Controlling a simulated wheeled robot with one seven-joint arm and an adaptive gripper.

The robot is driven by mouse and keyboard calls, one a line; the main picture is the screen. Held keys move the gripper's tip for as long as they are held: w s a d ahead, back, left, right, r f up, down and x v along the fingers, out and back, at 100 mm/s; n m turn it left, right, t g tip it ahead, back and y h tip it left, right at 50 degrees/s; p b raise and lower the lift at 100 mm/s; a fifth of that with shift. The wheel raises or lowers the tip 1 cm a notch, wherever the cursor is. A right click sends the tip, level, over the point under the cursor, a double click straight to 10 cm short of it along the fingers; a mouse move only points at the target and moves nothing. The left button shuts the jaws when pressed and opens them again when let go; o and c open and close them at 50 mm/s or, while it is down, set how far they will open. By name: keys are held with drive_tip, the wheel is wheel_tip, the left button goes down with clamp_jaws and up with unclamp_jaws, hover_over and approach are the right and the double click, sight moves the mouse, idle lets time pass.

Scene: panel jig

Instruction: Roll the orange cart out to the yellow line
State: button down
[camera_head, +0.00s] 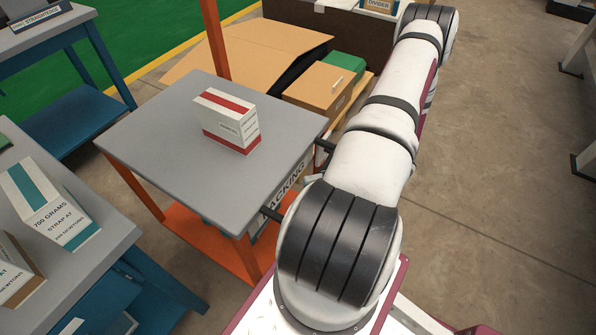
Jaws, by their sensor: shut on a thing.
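The orange cart (228,250) stands left of my arm, with orange legs, an orange lower shelf and a grey top (150,140). A white box with red bands (228,122) rests on its top. A label ending in "ACKING" is on the cart's right edge, partly covered by my arm. Dark brackets (271,213) stick out from that edge toward my arm; what they carry is hidden. A yellow line (180,49) runs along the green floor at the upper left.
A blue-legged bench (115,215) with boxes is close at the cart's left. Another blue table (75,30) stands at the upper left. Open cardboard (255,50) and a brown box (318,84) lie behind the cart. Bare concrete floor (490,150) is open at the right.

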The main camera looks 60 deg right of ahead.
drive_tip(key=shift+s, duration=0.85)
drive_tip(key=c, duration=1.5)
unclamp_jaws()
drive_tip(key=shift+d, duration=0.1)
drive_tip(key=v, duration=1.2)
